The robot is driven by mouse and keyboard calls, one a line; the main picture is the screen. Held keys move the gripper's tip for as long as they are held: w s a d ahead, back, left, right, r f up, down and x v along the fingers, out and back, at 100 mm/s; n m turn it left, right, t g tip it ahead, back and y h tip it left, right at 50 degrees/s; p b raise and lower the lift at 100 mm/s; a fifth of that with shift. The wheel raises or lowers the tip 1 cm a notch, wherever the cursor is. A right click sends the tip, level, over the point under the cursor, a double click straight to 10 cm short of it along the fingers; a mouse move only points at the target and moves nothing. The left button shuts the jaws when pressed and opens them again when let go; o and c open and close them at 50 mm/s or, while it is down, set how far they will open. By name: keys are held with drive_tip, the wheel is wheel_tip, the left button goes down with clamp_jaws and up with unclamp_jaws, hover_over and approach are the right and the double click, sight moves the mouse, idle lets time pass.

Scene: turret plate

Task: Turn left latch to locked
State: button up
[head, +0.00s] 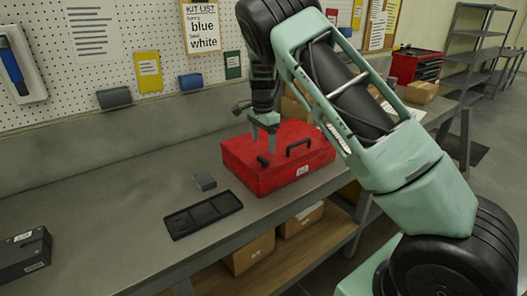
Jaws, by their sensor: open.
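A red case (258,181) with a black handle (300,147) on its lid sits on the grey bench. A small dark piece (263,161) at the left of the lid looks like the left latch; its turn position is too small to read. My gripper (263,141) points down over the left part of the lid, its two fingers apart and empty. The fingertips are close to the latch, just behind it in the picture; I cannot tell whether they touch anything. A right latch cannot be made out.
A dark box (22,254) stands at the far left. A pegboard wall (125,45) rises behind.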

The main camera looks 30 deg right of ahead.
sight(263, 160)
drive_tip(key=shift+f+p, duration=0.75)
drive_tip(key=shift+f, duration=2.35)
drive_tip(key=shift+c, duration=0.3)
drive_tip(key=c, duration=0.9)
